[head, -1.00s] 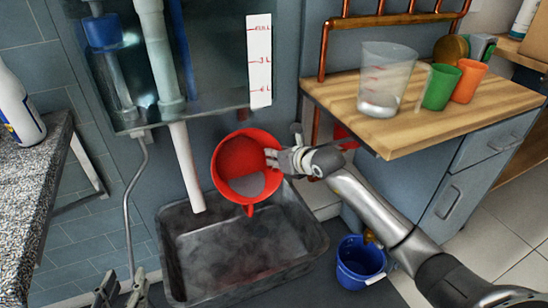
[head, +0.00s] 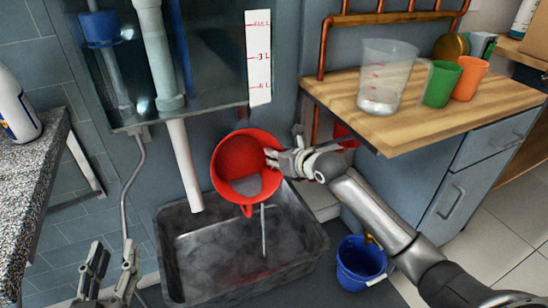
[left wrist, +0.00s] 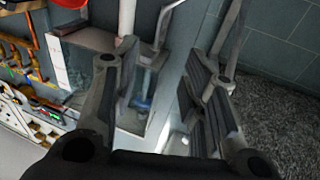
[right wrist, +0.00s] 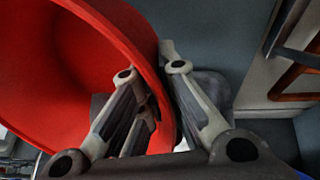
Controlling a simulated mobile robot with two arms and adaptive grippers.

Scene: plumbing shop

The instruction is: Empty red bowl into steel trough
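The red bowl (head: 232,150) is tilted over the steel trough (head: 300,262), with grey liquid inside it. A thin stream of liquid (head: 263,230) falls from near its lower lip into the trough. My right gripper (head: 275,160) is shut on the bowl's right rim; in the right wrist view the bowl (right wrist: 60,70) has its wall between the fingers (right wrist: 150,80). My left gripper (head: 110,262) is at the bottom left, open and empty, left of the trough; its spread fingers also show in the left wrist view (left wrist: 165,60).
A wooden counter (head: 420,125) at right holds a clear measuring jug (head: 385,80), a green cup (head: 440,85) and an orange cup (head: 468,80). A blue bucket (head: 360,265) stands right of the trough. A white pipe (head: 185,165) hangs above the trough's left side. A speckled worktop (head: 30,190) is at left.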

